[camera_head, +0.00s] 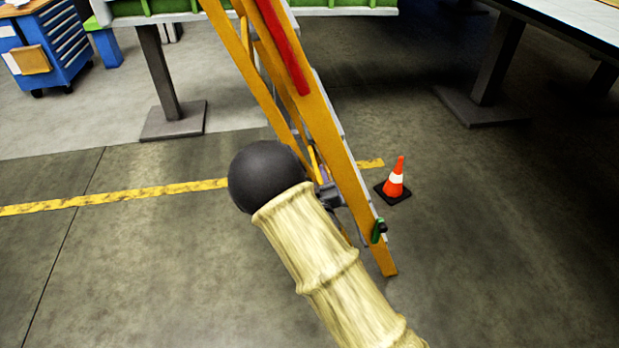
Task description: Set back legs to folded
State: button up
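An orange stepladder (345,185) stands tilted in the middle of the view, its top cut off by the upper edge. A red strip (284,45) runs along its nearer rail. Thinner orange rails (245,70), which look like the back legs, run down on the left. Their lower ends are partly hidden behind my arm, so I cannot tell how far they are spread. My gripper (330,194), small and grey, is just past the dark ball of my arm, at the ladder's lower part. Its fingers are mostly hidden, and I cannot tell whether it touches or holds a rail.
An orange traffic cone (395,178) stands close to the right of the ladder. Table legs stand on dark base plates at left (172,121) and right (480,108). A blue drawer cart (55,50) is at the far left. The floor at lower left and lower right is clear.

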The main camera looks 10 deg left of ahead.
jog(key=shift+s+f, duration=0.15)
jog(key=shift+s+d, duration=0.15)
jog(key=shift+s, duration=0.1)
jog(key=p+v, duration=1.2)
jog(key=v, duration=0.4)
jog(key=shift+s, duration=0.35)
jog(key=shift+d, duration=0.1)
dwell(0.5)
